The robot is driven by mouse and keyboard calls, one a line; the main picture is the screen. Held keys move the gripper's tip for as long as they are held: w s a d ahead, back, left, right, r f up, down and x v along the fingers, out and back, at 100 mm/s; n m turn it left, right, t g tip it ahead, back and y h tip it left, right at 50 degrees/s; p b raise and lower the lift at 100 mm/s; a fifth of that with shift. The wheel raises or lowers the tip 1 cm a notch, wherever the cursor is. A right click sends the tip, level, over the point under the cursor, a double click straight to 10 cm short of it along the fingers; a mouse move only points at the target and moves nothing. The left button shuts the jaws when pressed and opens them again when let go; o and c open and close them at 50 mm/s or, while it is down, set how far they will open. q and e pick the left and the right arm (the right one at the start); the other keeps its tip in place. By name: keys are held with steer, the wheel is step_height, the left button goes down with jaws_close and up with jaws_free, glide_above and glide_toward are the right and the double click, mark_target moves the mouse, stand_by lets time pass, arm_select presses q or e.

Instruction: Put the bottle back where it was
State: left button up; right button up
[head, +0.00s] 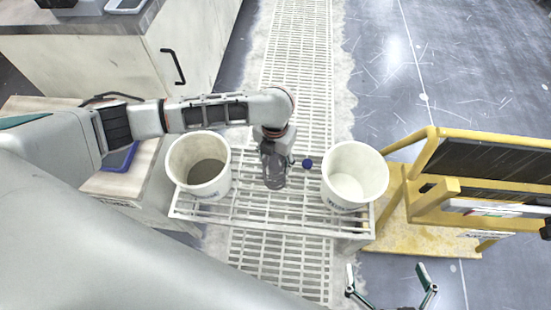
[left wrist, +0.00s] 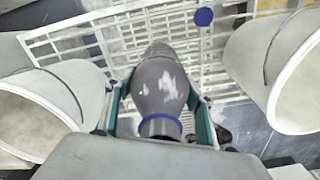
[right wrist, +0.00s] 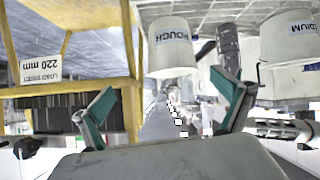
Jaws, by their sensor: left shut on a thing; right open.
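My right gripper (head: 388,283) is open and empty, in front of the rack at the bottom of the head view.
A white bucket with grey contents (head: 180,178) stands left on the rack. A pale-filled bucket (head: 345,200) stands right; it reads ROUGH in the right wrist view (right wrist: 170,55). A yellow cart (head: 420,245) stands at the right. A cabinet (head: 110,65) is at the back left.

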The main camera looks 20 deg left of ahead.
arm_select(q)
steer(key=o, duration=1)
steer(key=shift+f, duration=0.1)
steer(key=shift+o, duration=1.2)
arm_select(e)
steer(key=shift+s+f, duration=0.3)
steer(key=shift+f, duration=0.15)
arm_select(q)
steer(key=r, duration=0.2)
steer(key=r+p, duration=0.1)
steer(key=r, duration=0.1)
steer(key=shift+w+r+p, duration=0.2)
steer(key=shift+r+p, duration=0.05)
steer(key=shift+p, duration=0.05)
step_height(320, 180, up, 7)
steer(key=p, duration=0.2)
steer(key=shift+s+r+p, duration=0.1)
steer(key=shift+s+p, duration=0.05)
steer(key=shift+p, duration=0.25)
steer(key=shift+s+r, duration=0.1)
steer(key=shift+r, duration=0.3)
arm_select(e)
steer(key=d, duration=0.1)
steer(key=s+d, duration=0.1)
steer(key=shift+d+f+g+h, duration=0.1)
steer(key=shift+d+g+h, duration=0.2)
steer(key=shift+d+h, duration=0.1)
